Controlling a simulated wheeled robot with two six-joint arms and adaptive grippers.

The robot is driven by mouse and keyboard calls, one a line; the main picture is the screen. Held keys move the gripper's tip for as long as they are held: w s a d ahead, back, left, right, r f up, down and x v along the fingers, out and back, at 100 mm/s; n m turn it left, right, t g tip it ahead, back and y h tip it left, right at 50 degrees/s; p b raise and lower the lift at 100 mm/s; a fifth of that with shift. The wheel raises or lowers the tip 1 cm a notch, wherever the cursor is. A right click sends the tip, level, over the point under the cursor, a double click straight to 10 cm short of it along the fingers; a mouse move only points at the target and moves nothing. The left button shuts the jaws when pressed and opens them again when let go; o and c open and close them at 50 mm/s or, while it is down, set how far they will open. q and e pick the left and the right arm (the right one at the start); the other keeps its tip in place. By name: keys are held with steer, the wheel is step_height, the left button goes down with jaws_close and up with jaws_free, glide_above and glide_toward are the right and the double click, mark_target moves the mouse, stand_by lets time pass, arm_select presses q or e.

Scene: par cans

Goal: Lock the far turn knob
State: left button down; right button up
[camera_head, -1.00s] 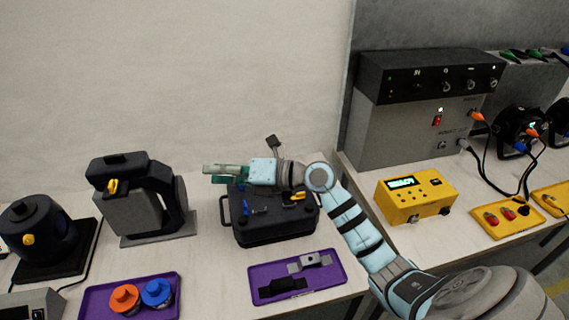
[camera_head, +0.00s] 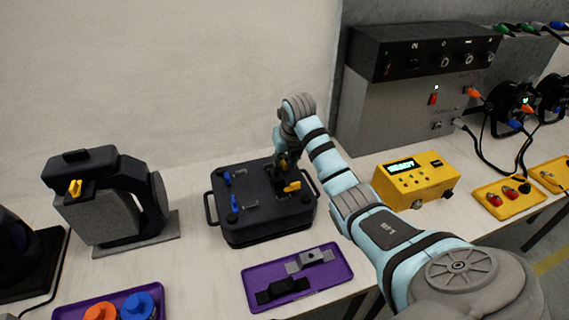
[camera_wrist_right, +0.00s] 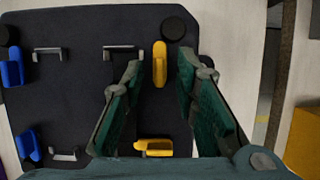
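The black case (camera_head: 265,228) stands on the table, with blue turn knobs on its left side and yellow ones on its right. In the right wrist view, that far yellow knob (camera_wrist_right: 159,63) lies lengthwise between the fingertips of my right gripper (camera_wrist_right: 161,72), which is open with gaps on both sides. The near yellow knob (camera_head: 291,187) is turned crosswise; it also shows in the wrist view (camera_wrist_right: 153,147). My left gripper is not in view.
A purple tray (camera_head: 330,278) with two clamp-like parts lies in front of the case. A black and grey device (camera_head: 110,205) stands to its left. A yellow box (camera_head: 415,180) is on the right table, across a gap. Metal brackets (camera_wrist_right: 48,54) rise from the case top.

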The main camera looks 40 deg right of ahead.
steer(key=shift+f, duration=0.25)
steer(key=shift+s+r, duration=0.15)
steer(key=shift+s, duration=0.05)
steer(key=shift+w, duration=0.1)
jaws_close()
